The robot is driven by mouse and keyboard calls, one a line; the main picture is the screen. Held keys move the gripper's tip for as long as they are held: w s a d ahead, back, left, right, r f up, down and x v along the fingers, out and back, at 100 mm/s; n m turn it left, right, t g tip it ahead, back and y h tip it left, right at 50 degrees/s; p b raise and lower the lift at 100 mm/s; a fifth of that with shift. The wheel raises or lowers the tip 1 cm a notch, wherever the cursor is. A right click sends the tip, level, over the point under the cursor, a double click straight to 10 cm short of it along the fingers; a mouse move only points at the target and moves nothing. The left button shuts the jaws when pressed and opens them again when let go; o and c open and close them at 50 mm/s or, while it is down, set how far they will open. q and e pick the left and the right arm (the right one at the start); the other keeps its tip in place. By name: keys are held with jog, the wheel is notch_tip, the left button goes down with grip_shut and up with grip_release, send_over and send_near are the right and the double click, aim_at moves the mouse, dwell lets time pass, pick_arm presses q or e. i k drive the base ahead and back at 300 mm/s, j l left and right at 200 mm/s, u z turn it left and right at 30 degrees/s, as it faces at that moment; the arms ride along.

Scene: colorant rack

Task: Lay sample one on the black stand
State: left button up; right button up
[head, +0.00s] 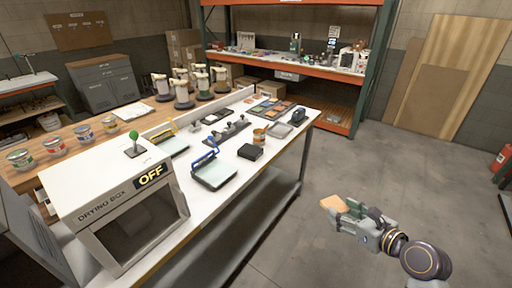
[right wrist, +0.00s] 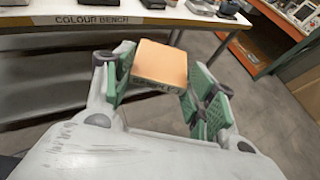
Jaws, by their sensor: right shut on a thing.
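My right gripper (head: 345,211) is out over the floor, to the right of the white bench and clear of it. It is shut on an orange square sample block (head: 333,202). In the right wrist view the orange sample (right wrist: 160,65) sits between the green finger pads, its flat orange face up and slightly tilted. My left gripper is not in view.
Open floor lies between gripper and bench.

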aim_at(258, 152)
jog(key=i+l, duration=0.1)
jog(key=i, duration=0.2)
jog(key=i+l+u, duration=0.1)
jog(key=i, duration=0.5)
